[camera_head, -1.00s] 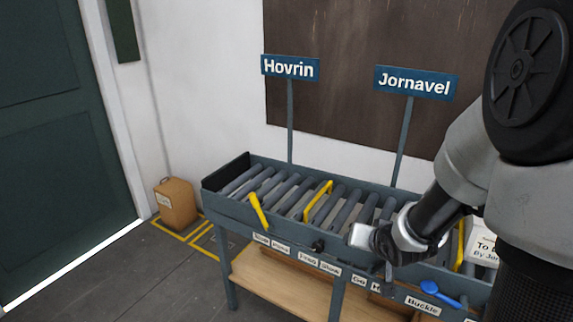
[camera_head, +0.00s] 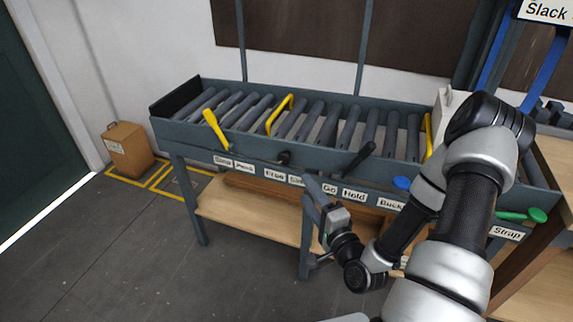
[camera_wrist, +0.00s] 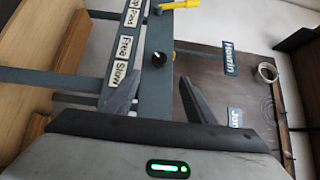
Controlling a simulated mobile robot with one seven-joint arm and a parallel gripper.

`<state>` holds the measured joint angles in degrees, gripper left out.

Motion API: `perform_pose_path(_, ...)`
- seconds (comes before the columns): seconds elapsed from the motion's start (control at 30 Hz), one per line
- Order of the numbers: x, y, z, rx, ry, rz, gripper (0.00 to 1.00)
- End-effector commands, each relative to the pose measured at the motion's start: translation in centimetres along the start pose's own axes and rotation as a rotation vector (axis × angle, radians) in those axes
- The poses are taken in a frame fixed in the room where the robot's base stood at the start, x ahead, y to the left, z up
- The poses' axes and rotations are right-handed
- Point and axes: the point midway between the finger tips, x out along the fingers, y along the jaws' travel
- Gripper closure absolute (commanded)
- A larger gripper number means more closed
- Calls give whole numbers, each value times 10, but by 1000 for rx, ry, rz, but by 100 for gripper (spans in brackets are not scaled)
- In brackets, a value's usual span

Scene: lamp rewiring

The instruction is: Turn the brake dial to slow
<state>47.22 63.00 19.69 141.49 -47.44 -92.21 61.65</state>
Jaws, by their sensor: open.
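The brake dial is a small black knob (camera_head: 284,158) on the front rail of the grey roller conveyor, above the "Free" and "Slow" label (camera_head: 284,176). The knob also shows in the wrist view (camera_wrist: 159,59), ahead of my fingertips, with the "Free" and "Slow" plates (camera_wrist: 121,61) to its left. A small pale mark shows on it; I cannot tell its setting. My gripper (camera_head: 312,190) is open and empty, in front of the rail, low and to the right of the dial. In the wrist view my gripper (camera_wrist: 155,92) has its fingers spread, apart from the dial.
A yellow lever (camera_head: 214,130) stands left of the dial and a black lever (camera_head: 358,160) right of it. A yellow bar (camera_head: 281,114) arches over the rollers. A wooden shelf (camera_head: 250,220) lies below. A cardboard box (camera_head: 129,149) stands on the floor at left.

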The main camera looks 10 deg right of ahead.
Motion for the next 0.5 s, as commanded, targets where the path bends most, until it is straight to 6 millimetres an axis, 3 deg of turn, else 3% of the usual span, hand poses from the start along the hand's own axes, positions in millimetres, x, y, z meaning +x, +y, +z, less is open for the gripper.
perform_pose_path(0.5,112,1,0,-6,-2,-1,50)
